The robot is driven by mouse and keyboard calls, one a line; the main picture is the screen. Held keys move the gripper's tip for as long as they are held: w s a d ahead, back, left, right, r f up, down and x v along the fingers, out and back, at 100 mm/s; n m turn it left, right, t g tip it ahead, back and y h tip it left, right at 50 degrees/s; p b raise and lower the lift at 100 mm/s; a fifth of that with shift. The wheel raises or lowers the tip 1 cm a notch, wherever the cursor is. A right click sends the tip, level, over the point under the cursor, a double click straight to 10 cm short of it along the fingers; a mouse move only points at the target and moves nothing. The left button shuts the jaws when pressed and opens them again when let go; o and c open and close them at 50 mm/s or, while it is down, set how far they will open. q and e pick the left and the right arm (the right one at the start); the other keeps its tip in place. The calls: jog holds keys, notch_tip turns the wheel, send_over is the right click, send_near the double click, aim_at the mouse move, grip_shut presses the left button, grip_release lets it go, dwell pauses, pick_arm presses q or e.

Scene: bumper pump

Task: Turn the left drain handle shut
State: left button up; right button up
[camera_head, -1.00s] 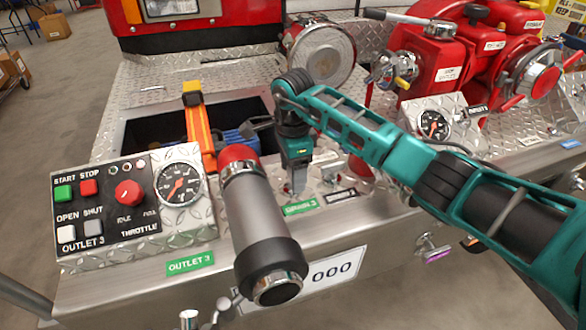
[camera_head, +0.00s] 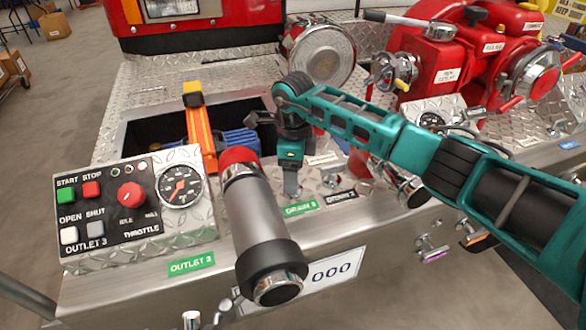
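The green DRAIN 3 label (camera_head: 301,208) is on the front edge of the bumper deck, with a black label (camera_head: 342,195) to its right. My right gripper (camera_head: 290,188) comes in from the right and points down just behind the green label. Its fingers are seen nearly edge-on, so I cannot tell whether they are open or shut. No drain handle shows clearly at the green label; the gripper may cover it. A small silver fitting (camera_head: 331,181) lies just right of the gripper. My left gripper is not in view.
A grey nozzle with a red collar (camera_head: 262,225) stands close left of my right gripper. The control panel (camera_head: 110,205) is farther left. An open well (camera_head: 150,130) with an orange-handled tool (camera_head: 200,130) lies behind. Red pump piping (camera_head: 450,60) fills the right rear.

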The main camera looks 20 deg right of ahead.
jog(key=shift+r+m, duration=0.1)
jog(key=shift+m, duration=0.8)
jog(key=m+p, duration=0.1)
jog(key=m, duration=0.3)
jog(key=shift+d+m, duration=0.1)
jog(key=shift+m, duration=0.2)
jog(key=m+p, duration=0.1)
jog(key=m, duration=0.2)
jog(key=shift+m+p, duration=0.4)
jog(key=shift+m, duration=0.5)
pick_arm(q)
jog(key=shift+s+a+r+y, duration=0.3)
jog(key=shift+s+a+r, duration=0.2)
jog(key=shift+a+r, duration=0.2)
pick_arm(e)
jog(key=shift+m, duration=0.7)
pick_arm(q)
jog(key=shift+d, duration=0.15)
pick_arm(e)
jog(key=o, duration=1)
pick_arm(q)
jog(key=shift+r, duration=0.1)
pick_arm(e)
jog(key=shift+o, duration=0.2)
